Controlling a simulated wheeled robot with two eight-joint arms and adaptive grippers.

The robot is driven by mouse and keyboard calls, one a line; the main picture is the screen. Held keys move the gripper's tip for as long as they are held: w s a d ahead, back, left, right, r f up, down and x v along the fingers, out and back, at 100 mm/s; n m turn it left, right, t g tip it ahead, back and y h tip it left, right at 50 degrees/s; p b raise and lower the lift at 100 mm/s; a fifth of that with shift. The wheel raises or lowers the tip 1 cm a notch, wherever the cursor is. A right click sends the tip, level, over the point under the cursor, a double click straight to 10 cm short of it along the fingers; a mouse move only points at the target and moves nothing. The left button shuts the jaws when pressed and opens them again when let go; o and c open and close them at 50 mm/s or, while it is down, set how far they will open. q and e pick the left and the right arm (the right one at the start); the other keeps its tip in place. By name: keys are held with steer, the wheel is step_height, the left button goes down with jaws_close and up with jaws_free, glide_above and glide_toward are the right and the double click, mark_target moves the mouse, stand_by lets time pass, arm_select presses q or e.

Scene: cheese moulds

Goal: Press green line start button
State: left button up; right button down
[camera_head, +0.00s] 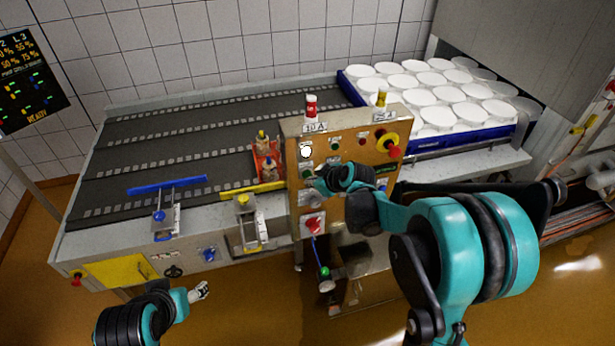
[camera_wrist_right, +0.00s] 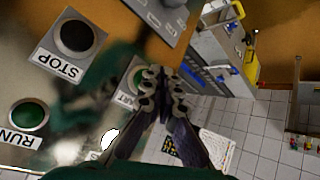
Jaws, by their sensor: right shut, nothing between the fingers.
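The control panel (camera_head: 345,205) is a tan box face with several buttons, at the centre of the head view. A green button (camera_head: 308,173) is on its left part, and another green button (camera_head: 335,147) is higher up. In the right wrist view I see a green button (camera_wrist_right: 28,115) labelled RUN and a black button (camera_wrist_right: 75,37) labelled STOP. My right gripper (camera_wrist_right: 165,92) is shut and empty, close to the panel face; whether it touches a button I cannot tell. A label beside its fingertips is partly hidden. My left gripper (camera_head: 201,290) is low at the left, away from the panel.
A conveyor (camera_head: 150,105) with dark belts lies left of the panel. A blue crate (camera_head: 465,138) with white round moulds (camera_head: 440,116) stands at the right back. A red emergency button (camera_head: 393,152) sits on the panel's right side. A display (camera_head: 30,80) hangs at the left.

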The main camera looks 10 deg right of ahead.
steer(key=shift+w, duration=0.65)
stand_by(0.7)
stand_by(0.3)
steer(key=shift+s, duration=0.95)
steer(key=shift+s+d, duration=0.1)
steer(key=shift+s, duration=2.4)
